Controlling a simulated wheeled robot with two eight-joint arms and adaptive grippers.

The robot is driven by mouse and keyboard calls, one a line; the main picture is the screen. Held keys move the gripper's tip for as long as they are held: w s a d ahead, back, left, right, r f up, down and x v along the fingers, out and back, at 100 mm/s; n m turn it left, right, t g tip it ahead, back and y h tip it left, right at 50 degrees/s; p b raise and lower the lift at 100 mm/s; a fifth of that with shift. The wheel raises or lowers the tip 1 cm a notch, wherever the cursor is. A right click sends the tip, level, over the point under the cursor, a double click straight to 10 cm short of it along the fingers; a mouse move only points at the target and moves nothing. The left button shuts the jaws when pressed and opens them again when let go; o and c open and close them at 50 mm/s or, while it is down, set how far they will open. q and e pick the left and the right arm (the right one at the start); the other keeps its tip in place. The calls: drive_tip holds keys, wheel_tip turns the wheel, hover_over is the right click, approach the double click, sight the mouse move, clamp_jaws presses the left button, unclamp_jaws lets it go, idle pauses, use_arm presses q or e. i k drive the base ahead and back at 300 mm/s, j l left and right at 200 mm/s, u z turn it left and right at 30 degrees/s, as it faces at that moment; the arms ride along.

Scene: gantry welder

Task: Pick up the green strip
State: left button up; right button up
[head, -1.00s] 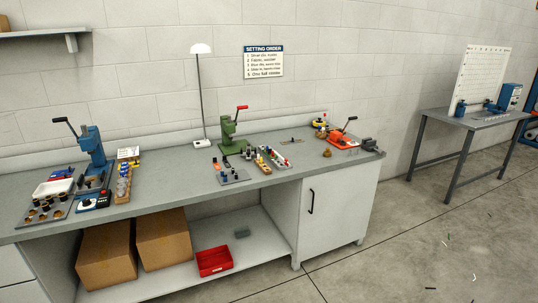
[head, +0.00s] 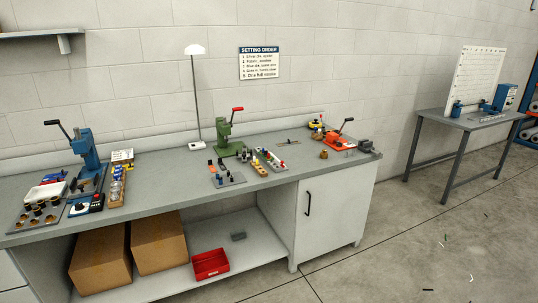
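Several small thin strips lie scattered on the concrete floor at the lower right of the head view. One that looks green (head: 445,237) lies on the floor to the right of the cabinet, though it is very small and its colour is hard to make out. Pale strips lie close by it and lower down (head: 471,278). A dark strip (head: 427,290) lies near the bottom edge. Neither of my grippers is in view.
A long grey workbench (head: 160,190) carries a blue press (head: 86,150), a green press (head: 224,135) and small parts. Its white cabinet (head: 335,215) stands left of the strips. A second table (head: 440,122) stands at the right. Open floor lies between them.

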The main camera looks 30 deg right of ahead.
sight(264, 156)
drive_tip(key=i+l+z, duration=0.15)
drive_tip(key=i+l, duration=0.35)
drive_tip(key=i+l+z, duration=0.2)
drive_tip(key=i+l, duration=0.3)
drive_tip(key=i+l+z, duration=0.15)
drive_tip(key=i+l, duration=0.25)
drive_tip(key=i, duration=0.15)
drive_tip(key=i+l+z, duration=0.2)
drive_tip(key=i, duration=0.35)
drive_tip(key=l, duration=0.1)
